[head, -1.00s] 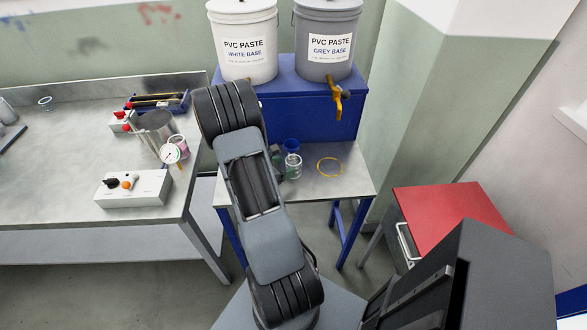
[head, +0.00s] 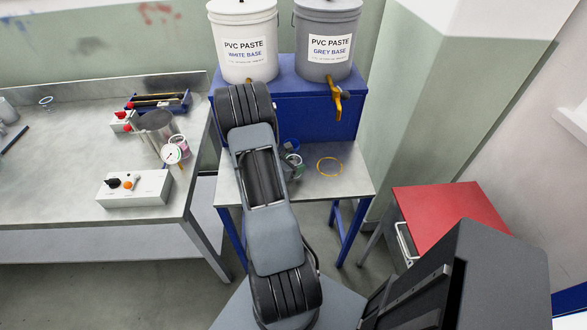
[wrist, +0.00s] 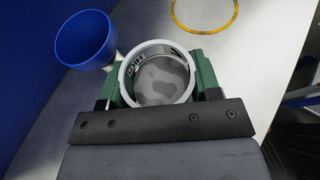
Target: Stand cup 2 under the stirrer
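A clear cup with a white rim and grey contents (wrist: 160,82) stands on the small metal table below the paste buckets. It also shows in the head view (head: 298,163), partly hidden by my gripper. Its number is not readable. The green fingers of my gripper (wrist: 160,85) lie on both sides of the cup, close under its rim. Whether they press on it is hidden.
A blue funnel-like cup (wrist: 86,40) stands close left of the held-between cup. A yellow ring (head: 330,167) lies to the right. A control box (head: 134,188) sits at the left bench's front. The buckets' blue stand (head: 305,115) with its tap rises behind. A red-topped cabinet (head: 438,220) is at right.

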